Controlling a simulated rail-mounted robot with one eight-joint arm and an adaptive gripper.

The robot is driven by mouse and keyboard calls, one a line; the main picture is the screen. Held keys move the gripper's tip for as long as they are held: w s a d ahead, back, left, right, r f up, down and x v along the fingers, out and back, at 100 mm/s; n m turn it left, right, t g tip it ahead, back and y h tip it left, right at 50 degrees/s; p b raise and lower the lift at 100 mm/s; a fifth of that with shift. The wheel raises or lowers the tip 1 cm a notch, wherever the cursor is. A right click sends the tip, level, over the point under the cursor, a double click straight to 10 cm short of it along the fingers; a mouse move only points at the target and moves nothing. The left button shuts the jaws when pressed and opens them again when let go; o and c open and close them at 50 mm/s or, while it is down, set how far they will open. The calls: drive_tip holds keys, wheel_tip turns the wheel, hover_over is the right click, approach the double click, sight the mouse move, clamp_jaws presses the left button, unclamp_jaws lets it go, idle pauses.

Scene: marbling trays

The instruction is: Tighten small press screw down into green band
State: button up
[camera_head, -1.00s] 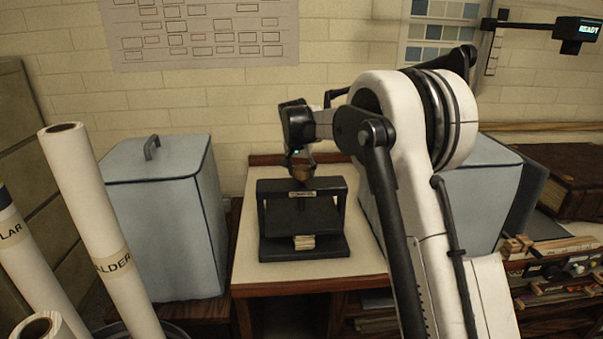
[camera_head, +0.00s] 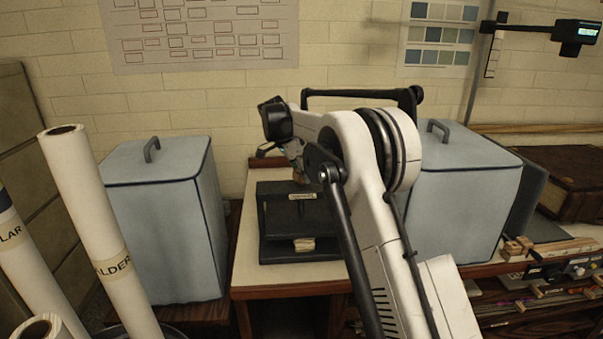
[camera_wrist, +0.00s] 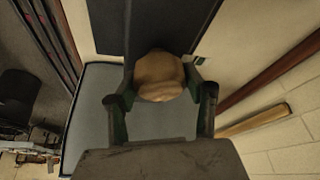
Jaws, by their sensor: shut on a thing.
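The small press (camera_head: 328,252) is a black frame standing upright on the pale bench top. A light stack (camera_head: 304,244) lies on its base. The screw's rounded tan knob (camera_wrist: 158,77) sits between the fingers of my gripper (camera_wrist: 160,90) in the wrist view, and the gripper is shut on it. In the head view my gripper (camera_head: 296,162) is at the top of the press, partly hidden by my arm. A dark greenish screw shaft (camera_head: 300,207) shows faintly under the top bar. I cannot make out the green band clearly.
A blue-grey lidded bin (camera_head: 160,225) stands left of the bench, and another (camera_head: 455,195) stands to the right. Paper rolls (camera_head: 95,225) lean at the far left. A wall display (camera_head: 577,32) hangs at upper right. The bench front is clear.

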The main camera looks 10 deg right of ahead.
drive_tip(key=shift+m+g, duration=0.3)
drive_tip(key=shift+m, duration=0.3)
drive_tip(key=o, duration=1.2)
drive_tip(key=shift+c, duration=0.2)
drive_tip(key=v, duration=1.2)
